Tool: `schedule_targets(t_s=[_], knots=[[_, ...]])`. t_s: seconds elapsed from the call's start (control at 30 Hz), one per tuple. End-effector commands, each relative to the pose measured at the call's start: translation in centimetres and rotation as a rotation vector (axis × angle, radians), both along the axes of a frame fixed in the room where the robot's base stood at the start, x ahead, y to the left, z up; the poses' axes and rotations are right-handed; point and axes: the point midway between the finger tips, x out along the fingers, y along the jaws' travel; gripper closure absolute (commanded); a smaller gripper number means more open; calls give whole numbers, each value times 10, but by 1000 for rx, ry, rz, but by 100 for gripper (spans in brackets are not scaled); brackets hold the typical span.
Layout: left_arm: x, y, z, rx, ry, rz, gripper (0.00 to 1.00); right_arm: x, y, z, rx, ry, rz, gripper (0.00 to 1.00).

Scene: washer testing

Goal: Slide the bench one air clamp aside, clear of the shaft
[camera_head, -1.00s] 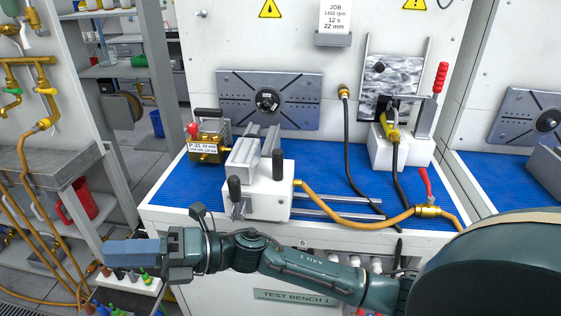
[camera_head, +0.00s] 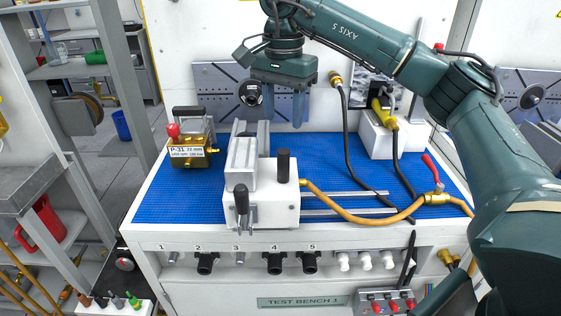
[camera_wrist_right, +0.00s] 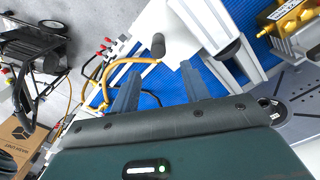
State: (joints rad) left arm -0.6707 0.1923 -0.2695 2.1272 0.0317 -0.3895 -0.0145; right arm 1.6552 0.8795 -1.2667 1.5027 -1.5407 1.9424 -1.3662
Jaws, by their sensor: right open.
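The air clamp (camera_head: 262,205) is a white block with grey upright jaws and black handles. It stands at the left end of two metal rails (camera_head: 350,211) on test bench one. The shaft hub (camera_head: 250,93) sits on a grey plate on the back wall, behind the clamp. My right gripper (camera_head: 284,106) is open and empty, fingers pointing down, above and behind the clamp in the head view. In the wrist view its fingers (camera_wrist_right: 160,88) show apart, with the clamp's white body (camera_wrist_right: 178,38) and a black handle beyond them. It does not appear to touch the clamp. My left gripper is not in view.
A yellow hose (camera_head: 345,213) runs from the clamp to a red-handled valve (camera_head: 437,197). A brass pump (camera_head: 190,152) labelled P-31 stands left of the clamp. A white block (camera_head: 385,140) and black hoses are at the right.

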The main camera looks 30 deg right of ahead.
Motion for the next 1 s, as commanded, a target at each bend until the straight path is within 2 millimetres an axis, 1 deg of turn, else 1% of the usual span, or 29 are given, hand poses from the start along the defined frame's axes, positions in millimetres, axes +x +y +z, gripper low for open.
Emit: schedule_targets(t_s=[0.07, 0.17, 0.4, 0.6, 0.8, 1.0], knots=[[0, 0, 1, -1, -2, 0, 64, -1, -2, -6, -6, 3, 0, 54], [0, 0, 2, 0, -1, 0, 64, -1, -1, -20, -4, 5, 1, 54], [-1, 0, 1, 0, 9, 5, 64, -1, 0, -71, -2, 6, 0, 54], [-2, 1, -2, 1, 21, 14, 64, -1, 0, -107, -1, 4, 0, 54], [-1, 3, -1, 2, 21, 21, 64, -1, 0, -126, 0, 1, 0, 54], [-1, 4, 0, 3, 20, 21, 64, -1, 0, -130, 0, 1, 0, 54]])
